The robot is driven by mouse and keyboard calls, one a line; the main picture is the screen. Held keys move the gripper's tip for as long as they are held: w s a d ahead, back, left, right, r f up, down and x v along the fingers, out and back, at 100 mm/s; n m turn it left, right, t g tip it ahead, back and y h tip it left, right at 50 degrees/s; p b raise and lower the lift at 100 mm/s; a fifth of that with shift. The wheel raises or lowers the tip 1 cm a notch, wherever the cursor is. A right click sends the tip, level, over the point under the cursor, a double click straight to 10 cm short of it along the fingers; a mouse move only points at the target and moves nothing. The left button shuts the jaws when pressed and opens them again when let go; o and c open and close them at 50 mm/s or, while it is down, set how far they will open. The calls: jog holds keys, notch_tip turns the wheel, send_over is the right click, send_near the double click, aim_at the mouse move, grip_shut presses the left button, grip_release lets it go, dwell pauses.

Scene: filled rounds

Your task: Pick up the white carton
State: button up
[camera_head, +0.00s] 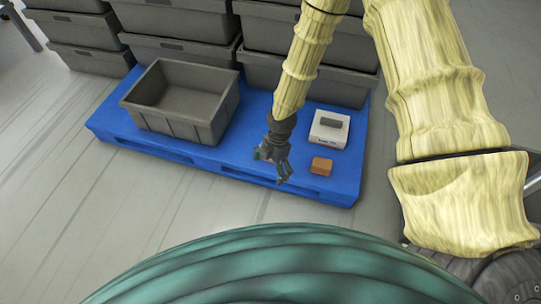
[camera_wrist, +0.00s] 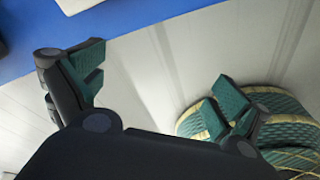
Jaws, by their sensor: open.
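The white carton (camera_head: 330,128) stands on the blue pallet (camera_head: 340,185), with a dark rectangle on its top and small dark print on its front side. My gripper (camera_head: 281,172) is open and empty, above the pallet's front edge, to the left of the carton and nearer to me; the two are apart. In the wrist view my gripper (camera_wrist: 160,95) shows its two fingers with green pads spread wide and nothing between them. A small part of a white thing (camera_wrist: 76,4) is cut off at the top of the wrist view, on the blue.
A small brown box (camera_head: 321,166) sits in front of the carton. An open, empty grey crate (camera_head: 224,105) stands left on the pallet. Stacked grey crates (camera_head: 75,30) line the back. The grey floor (camera_head: 150,200) in front of the pallet is clear.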

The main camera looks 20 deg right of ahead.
jog(key=w+d+r+n, duration=0.1)
jog(key=w+n, duration=0.1)
jog(key=w, duration=0.1)
jog(key=w+d+r+n+h, duration=0.1)
jog(key=w+r+n, duration=0.1)
jog(key=w, duration=0.1)
jog(key=w+d+r+n+t+h, duration=0.1)
jog(key=w+r+n, duration=0.1)
jog(key=w, duration=0.2)
jog(key=shift+w+d+n+b, duration=0.1)
jog(key=shift+d+n+b, duration=0.1)
jog(key=shift+n+b, duration=0.2)
jog(key=shift+f, duration=0.15)
notch_tip(320, 180, down, 5)
jog(key=b, duration=0.2)
jog(key=shift+f+b, duration=0.1)
jog(key=shift+b, duration=0.3)
jog(key=f+b, duration=0.2)
jog(key=f, duration=0.1)
jog(key=f+b, duration=0.2)
jog(key=shift+w+a, duration=0.1)
jog(key=shift+a, duration=0.2)
jog(key=shift+c, duration=0.2)
jog(key=c, duration=1)
